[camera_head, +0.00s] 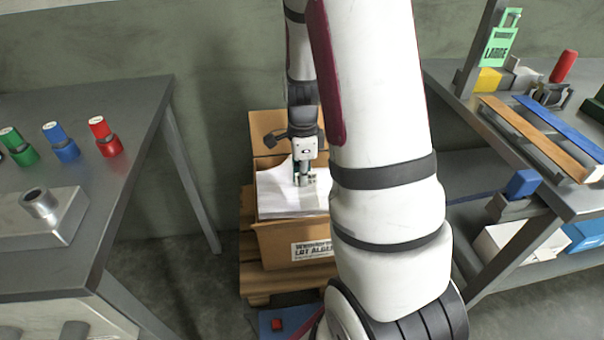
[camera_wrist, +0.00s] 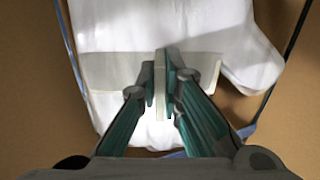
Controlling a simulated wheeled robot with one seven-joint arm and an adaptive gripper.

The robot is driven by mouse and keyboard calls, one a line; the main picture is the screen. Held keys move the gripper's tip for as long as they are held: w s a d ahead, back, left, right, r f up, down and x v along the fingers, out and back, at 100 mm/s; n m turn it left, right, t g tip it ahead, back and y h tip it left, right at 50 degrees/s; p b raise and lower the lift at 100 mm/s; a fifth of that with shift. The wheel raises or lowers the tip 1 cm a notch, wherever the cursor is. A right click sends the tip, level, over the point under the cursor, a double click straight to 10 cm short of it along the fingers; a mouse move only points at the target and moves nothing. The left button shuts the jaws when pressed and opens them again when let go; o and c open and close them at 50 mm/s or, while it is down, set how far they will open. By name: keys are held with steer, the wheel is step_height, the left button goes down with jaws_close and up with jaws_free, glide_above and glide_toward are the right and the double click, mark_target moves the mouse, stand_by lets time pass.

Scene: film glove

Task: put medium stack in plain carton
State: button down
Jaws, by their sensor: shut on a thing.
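My gripper (camera_head: 305,180) points down over an open brown carton (camera_head: 276,247) with a white printed label on its front. In the wrist view its fingers (camera_wrist: 162,72) are closed together on a white glove-shaped stack (camera_wrist: 125,28) with a greyish band across it. The thumb part of the stack points to the lower right. White sheets (camera_head: 280,197) show at the carton's mouth in the head view. Whether the stack rests on something below is hard to tell. My arm hides the carton's right side.
The carton stands on a wooden pallet (camera_head: 256,289) between two grey tables. The left table (camera_head: 70,107) holds green, blue and red capped items. The right table (camera_head: 548,190) has a green "LARGE" tag (camera_head: 502,46) on a post and long bars. A blue item with a red button is on the floor in front.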

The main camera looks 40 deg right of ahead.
steer(key=shift+f+b, duration=7.3)
steer(key=shift+f, duration=2.55)
steer(key=c, duration=1.7)
jaws_free()
step_height(320, 180, up, 12)
